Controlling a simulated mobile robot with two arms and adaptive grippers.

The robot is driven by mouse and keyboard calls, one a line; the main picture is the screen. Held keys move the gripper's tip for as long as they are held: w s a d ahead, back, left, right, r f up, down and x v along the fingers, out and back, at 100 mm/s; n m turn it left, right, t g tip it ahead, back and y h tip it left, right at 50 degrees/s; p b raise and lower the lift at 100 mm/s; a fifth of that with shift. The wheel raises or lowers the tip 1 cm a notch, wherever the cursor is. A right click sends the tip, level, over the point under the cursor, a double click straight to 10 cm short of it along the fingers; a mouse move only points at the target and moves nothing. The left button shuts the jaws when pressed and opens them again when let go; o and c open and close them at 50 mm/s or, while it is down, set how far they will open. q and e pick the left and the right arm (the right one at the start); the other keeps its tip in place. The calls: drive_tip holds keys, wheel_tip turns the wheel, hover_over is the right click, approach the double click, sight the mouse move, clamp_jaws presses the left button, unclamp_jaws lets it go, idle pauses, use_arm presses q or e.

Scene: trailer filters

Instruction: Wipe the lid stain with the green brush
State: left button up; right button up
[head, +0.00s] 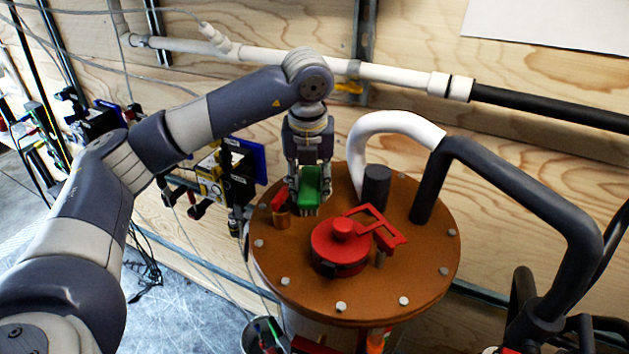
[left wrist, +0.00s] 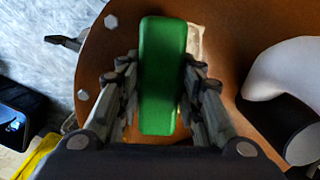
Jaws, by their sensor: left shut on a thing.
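My left gripper (head: 309,194) is shut on the green brush (head: 309,180), held over the back left part of the round brown lid (head: 287,266). In the left wrist view the brush (left wrist: 162,75) sits lengthwise between both fingers, with the lid (left wrist: 103,62) beneath. A pale patch (left wrist: 196,42) shows beside the brush's far end; I cannot tell whether it is the stain or part of the brush. No stain is clear in the head view. Whether the bristles touch the lid is hard to tell. My right gripper is not in view.
A red round cap (head: 339,248) with a red handle sits mid-lid. A brass fitting with a red top (head: 281,206) stands close to the brush's left. A dark stub (head: 376,188) and a white-and-black pipe (head: 398,124) rise to the right. Bolts ring the lid's edge.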

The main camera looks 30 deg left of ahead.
sight(317, 173)
use_arm(q)
drive_tip(key=shift+s, duration=0.15)
drive_tip(key=shift+f+b, duration=0.15)
drive_tip(key=shift+b, duration=0.15)
drive_tip(key=shift+w, duration=1.85)
drive_tip(key=shift+w+a+r+p, duration=0.1)
drive_tip(key=shift+w+r+p, duration=0.15)
drive_tip(key=shift+w+p, duration=0.4)
drive_tip(key=shift+w, duration=1.25)
drive_tip(key=shift+s+f, duration=0.1)
drive_tip(key=shift+f, duration=0.1)
drive_tip(key=shift+s+d+f+b, duration=0.1)
drive_tip(key=shift+s+d+b, duration=0.05)
drive_tip(key=shift+s+b, duration=0.25)
drive_tip(key=shift+s+d+f+b, duration=0.1)
drive_tip(key=shift+s+b, duration=0.2)
drive_tip(key=shift+s, duration=0.15)
drive_tip(key=shift+s+b, duration=0.4)
drive_tip(key=shift+s, duration=0.7)
drive_tip(key=shift+s+d+f+b, duration=0.15)
drive_tip(key=shift+s+b, duration=0.25)
drive_tip(key=shift+s, duration=0.4)
drive_tip(key=shift+s+b, duration=0.3)
drive_tip(key=shift+s, duration=0.7)
drive_tip(key=shift+r, duration=0.2)
